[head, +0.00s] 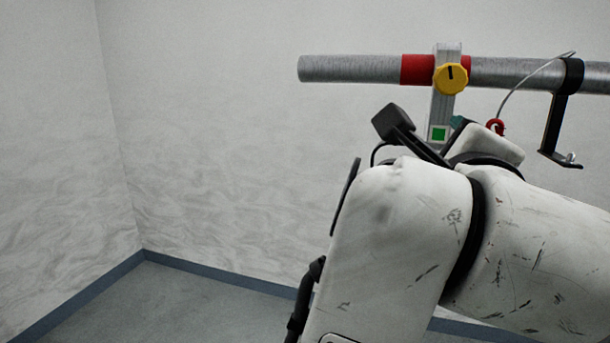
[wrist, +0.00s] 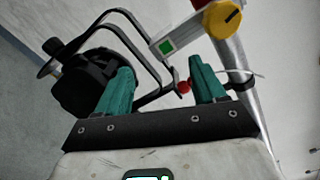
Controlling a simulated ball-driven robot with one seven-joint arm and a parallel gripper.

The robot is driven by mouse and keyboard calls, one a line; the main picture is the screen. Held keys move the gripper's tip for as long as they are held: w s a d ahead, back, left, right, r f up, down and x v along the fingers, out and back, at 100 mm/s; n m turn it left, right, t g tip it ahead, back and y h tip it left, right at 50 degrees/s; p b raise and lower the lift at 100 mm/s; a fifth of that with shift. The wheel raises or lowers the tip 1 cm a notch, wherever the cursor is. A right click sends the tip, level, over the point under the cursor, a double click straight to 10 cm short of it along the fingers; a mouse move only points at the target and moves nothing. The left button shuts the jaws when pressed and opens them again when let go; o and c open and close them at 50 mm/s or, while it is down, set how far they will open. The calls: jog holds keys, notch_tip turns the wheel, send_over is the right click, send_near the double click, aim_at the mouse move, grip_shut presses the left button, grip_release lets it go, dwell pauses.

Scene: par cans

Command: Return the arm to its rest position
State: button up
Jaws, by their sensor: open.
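My arm fills the lower right of the head view, raised and bent in front of the pipe. My gripper shows in the wrist view (wrist: 161,66), with its two teal fingers apart and nothing visibly held between them. In the head view only a small teal bit shows behind the arm. A black par can (wrist: 82,88) with a bent black yoke is beyond the left finger in the wrist view. Its body is hidden behind my arm in the head view. I cannot tell whether the fingers touch the yoke.
A grey pipe (head: 350,69) runs across the upper right. It carries a red band (head: 416,70), a yellow knob (head: 451,78), a bracket with a green square (head: 438,134), and a black hook clamp (head: 555,125). A cable ends in a red clip (head: 495,126). The left side is clear to the walls.

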jog(key=s+d+f+n+g+y, duration=0.1)
jog(key=s+d+f+n+g, duration=0.15)
jog(key=f+n, duration=0.65)
jog(key=s+d+f+n+g, duration=0.2)
jog(key=d+f+n+g, duration=0.15)
jog(key=f, duration=1.05)
jog(key=s+d+f+n+g+y, duration=0.15)
jog(key=d+f+n, duration=0.3)
jog(key=f, duration=0.75)
jog(key=s+f+n+g+y, duration=0.1)
jog(key=s+f+n+g, duration=0.3)
jog(key=s+f, duration=0.6)
jog(key=s+f+n+g+y+p, duration=0.1)
jog(key=s+f+n+g, duration=0.3)
jog(key=s+f, duration=0.6)
jog(key=s+g, duration=0.1)
jog(key=s, duration=0.5)
jog(key=shift+n, duration=0.4)
jog(key=shift+w, duration=0.1)
